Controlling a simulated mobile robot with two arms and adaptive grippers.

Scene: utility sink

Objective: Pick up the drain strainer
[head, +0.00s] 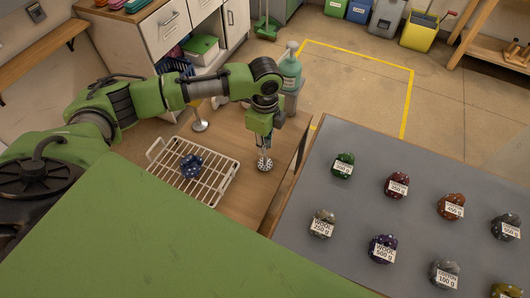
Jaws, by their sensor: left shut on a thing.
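My left gripper (264,150) points down over the brown wooden surface, to the right of the wire rack. It is shut on the drain strainer (265,164), a small silver piece with a round, speckled lower end. The fingers cover the upper part of the strainer. I cannot tell whether its lower end touches the wood or hangs just above it. My right gripper is not in view.
A white wire rack (216,180) holding a dark blue lump (190,166) lies left of the gripper. A grey table (345,215) with several labelled coloured lumps stands right. A teal bottle (291,68) stands behind the gripper. Bare wood (240,130) shows around the strainer.

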